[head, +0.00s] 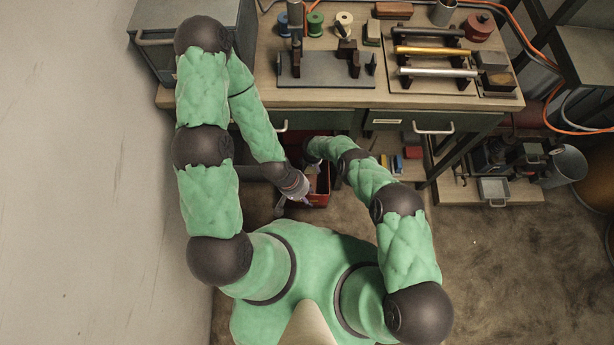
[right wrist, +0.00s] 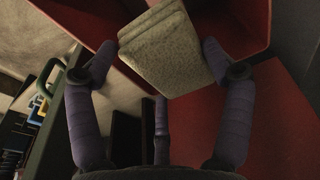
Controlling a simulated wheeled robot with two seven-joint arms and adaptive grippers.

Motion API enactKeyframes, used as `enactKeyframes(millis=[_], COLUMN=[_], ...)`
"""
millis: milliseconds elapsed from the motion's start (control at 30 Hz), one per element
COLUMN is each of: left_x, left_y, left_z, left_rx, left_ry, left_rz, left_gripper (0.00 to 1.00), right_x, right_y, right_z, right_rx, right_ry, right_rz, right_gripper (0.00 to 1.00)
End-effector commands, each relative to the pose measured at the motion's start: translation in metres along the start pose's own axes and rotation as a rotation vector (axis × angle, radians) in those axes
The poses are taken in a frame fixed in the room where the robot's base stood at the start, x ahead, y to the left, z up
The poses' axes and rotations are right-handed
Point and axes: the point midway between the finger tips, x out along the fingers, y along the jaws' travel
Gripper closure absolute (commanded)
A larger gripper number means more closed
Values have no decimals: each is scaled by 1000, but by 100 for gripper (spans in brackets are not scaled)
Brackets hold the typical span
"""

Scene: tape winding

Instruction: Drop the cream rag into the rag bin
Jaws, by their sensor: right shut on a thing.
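The cream rag (right wrist: 160,48), a folded pale cloth block, is between the two purple fingers of my right gripper (right wrist: 162,54) in the right wrist view. My right gripper is shut on it. Red walls of the rag bin (right wrist: 290,125) show beside and behind the rag; I cannot tell how deep the rag is relative to the rim. In the head view the red rag bin (head: 322,199) stands below the bench front, partly covered by my arms. My left gripper (head: 303,199) is at the bin's left side, small and partly hidden; its opening is unclear. The rag is not clearly visible there.
The workbench (head: 270,96) with drawers stands just beyond the bin. It carries spools, a rack of metal bars (head: 432,72) and a red pot (head: 479,27). A low shelf with a metal tray (head: 494,191) is at the right. Floor is clear at the lower right.

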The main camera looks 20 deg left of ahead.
Motion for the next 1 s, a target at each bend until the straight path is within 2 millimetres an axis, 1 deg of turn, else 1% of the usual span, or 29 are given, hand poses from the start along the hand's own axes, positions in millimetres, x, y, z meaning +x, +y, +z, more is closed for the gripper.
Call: enactKeyframes(millis=[33, 233, 400, 600, 633, 700, 1000], left_x=[8, 23, 27, 26, 26, 26, 26], left_y=[-3, -8, -10, -9, -9, -9, -9], left_z=[0, -1, -1, -1, -1, -1, -1], left_rx=[0, 0, 0, 0, 0, 0, 0], left_ry=[0, 0, 0, 1, 1, 1, 1], left_rz=[0, 0, 0, 0, 0, 0, 0], left_gripper=[60, 60, 60, 60, 60, 60, 60], right_x=[10, 30, 35, 34, 34, 34, 34], right_y=[0, 0, 0, 0, 0, 0, 0], right_z=[2, 5, 5, 5, 5, 5, 6], right_rx=[0, 1, 1, 1, 1, 1, 0], right_ry=[-1, 0, 0, 0, 0, 0, -1], right_rz=[0, 0, 0, 0, 0, 0, 0], right_gripper=[50, 50, 50, 50, 16, 0, 0])
